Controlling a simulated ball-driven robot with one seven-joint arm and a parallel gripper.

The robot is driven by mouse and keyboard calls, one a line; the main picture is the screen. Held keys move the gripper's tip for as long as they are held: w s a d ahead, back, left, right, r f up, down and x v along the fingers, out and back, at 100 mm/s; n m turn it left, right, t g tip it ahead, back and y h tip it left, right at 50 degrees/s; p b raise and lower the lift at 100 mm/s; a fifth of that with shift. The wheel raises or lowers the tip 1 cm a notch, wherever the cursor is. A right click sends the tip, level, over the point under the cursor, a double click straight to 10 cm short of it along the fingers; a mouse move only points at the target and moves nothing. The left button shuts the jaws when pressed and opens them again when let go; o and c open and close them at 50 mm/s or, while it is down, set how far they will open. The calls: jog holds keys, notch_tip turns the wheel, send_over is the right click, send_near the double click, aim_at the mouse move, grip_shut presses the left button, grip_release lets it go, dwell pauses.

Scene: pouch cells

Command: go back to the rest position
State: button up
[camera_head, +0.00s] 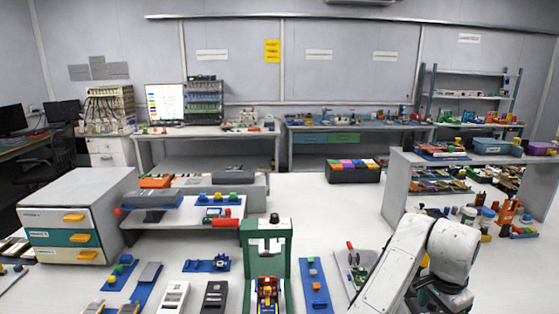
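My white arm stands at the lower right of the head view, bent at a rounded joint, with one link running down and left to the bottom edge. My gripper is not visible, so I cannot see its fingers or whether it holds anything. The white table (222,286) spreads out in front of me. A green press-like frame (250,260) stands upright on it, left of my arm, with a small coloured part in its base.
A drawer cabinet (32,218) with yellow handles stands at the left. Blue fixture plates (314,290) and handheld meters (215,298) lie near the front. A tray (345,258) lies close beside my arm. A grey shelf (397,190) with parts rises at the right.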

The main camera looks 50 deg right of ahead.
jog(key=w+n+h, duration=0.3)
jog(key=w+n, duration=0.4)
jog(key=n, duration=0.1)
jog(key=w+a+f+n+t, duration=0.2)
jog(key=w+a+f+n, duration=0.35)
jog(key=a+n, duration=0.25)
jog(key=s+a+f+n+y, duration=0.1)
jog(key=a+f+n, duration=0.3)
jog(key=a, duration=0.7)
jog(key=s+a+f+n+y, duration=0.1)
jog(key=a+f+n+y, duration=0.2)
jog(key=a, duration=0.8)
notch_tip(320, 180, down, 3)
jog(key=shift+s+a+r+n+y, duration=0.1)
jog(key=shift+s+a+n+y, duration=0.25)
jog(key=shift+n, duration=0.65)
